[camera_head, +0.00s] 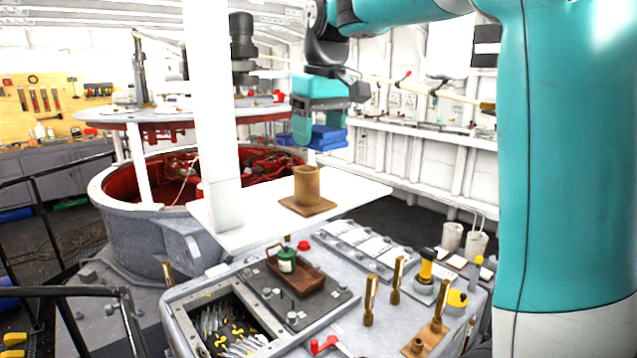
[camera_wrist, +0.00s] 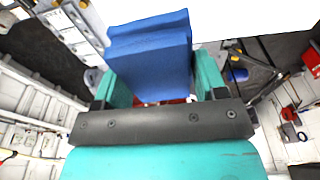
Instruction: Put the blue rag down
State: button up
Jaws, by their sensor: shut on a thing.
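The blue rag (camera_head: 327,138) is a folded blue block. My gripper (camera_head: 303,128) is shut on it and holds it in the air, a little above and behind the far right part of a white board. In the wrist view the rag (camera_wrist: 152,58) sits between the two teal fingers of my gripper (camera_wrist: 158,85). The fingers hide part of its sides.
The white board (camera_head: 350,190) carries a brown cylinder on a square base (camera_head: 307,190) and has bare room to its right. A white post (camera_head: 212,100) rises at its left. Below is a grey deck box with a wooden tray (camera_head: 297,275) and upright brass pins (camera_head: 370,300).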

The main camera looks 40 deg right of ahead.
aim_at(323, 129)
jog(key=shift+f+p, duration=0.5)
jog(key=shift+f, duration=2.65)
jog(key=shift+f, duration=0.1)
jog(key=o, duration=0.9)
jog(key=shift+c, duration=0.2)
jog(key=r, duration=0.3)
jog(key=s+r, duration=0.1)
jog(key=r, duration=0.7)
jog(key=shift+s+d, duration=0.1)
jog(key=shift+s, duration=0.2)
jog(key=shift+s+r+p, duration=0.1)
jog(key=shift+r+p, duration=0.25)
jog(key=shift+r, duration=0.25)
